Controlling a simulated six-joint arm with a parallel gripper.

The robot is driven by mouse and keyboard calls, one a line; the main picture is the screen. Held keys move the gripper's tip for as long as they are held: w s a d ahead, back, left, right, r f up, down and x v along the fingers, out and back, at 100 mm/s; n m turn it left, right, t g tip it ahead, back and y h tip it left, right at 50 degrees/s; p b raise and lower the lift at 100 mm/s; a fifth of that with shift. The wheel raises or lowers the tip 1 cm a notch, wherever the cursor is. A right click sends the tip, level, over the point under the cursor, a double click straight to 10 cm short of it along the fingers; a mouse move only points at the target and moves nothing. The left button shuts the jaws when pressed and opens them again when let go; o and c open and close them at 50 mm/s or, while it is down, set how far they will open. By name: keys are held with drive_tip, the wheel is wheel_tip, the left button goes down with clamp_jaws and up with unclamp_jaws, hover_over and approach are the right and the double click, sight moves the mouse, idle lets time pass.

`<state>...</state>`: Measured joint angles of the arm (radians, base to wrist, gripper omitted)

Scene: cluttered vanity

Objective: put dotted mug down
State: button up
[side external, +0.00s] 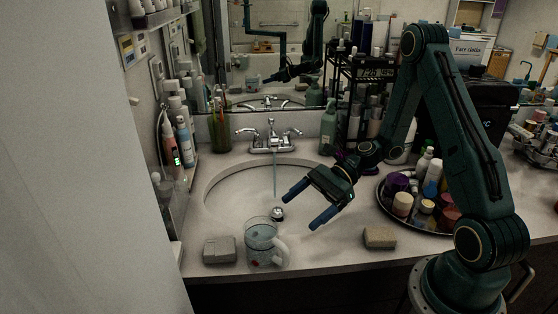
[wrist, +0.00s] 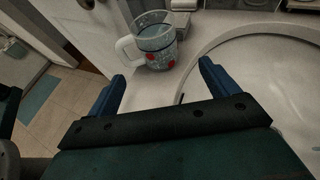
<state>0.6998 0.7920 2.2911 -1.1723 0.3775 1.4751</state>
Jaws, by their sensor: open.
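The dotted mug (side external: 262,245) is clear with red dots and a pale handle. It stands upright on the counter at the front edge of the sink. In the wrist view the mug (wrist: 157,42) is beyond my fingertips, with its handle to the left. My gripper (side external: 302,208) is open and empty, above the sink's right side, to the right of the mug and apart from it. In the wrist view the two blue fingers of my gripper (wrist: 162,78) are spread wide with nothing between them.
A grey block (side external: 220,250) lies left of the mug, and a tan block (side external: 379,238) lies to the right. A round tray (side external: 443,229) of bottles and jars is at the right. The faucet (side external: 272,138) stands behind the sink (side external: 225,190). Counter between mug and tan block is clear.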

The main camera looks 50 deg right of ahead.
drive_tip(key=s+r+n+t+h, duration=0.1)
drive_tip(key=s+r+n+h, duration=1.2)
drive_tip(key=s+r+n, duration=0.3)
drive_tip(key=shift+s+d+r+n, duration=0.4)
drive_tip(key=shift+r+n, duration=1.45)
drive_tip(key=shift+n, duration=0.95)
drive_tip(key=shift+w, duration=0.15)
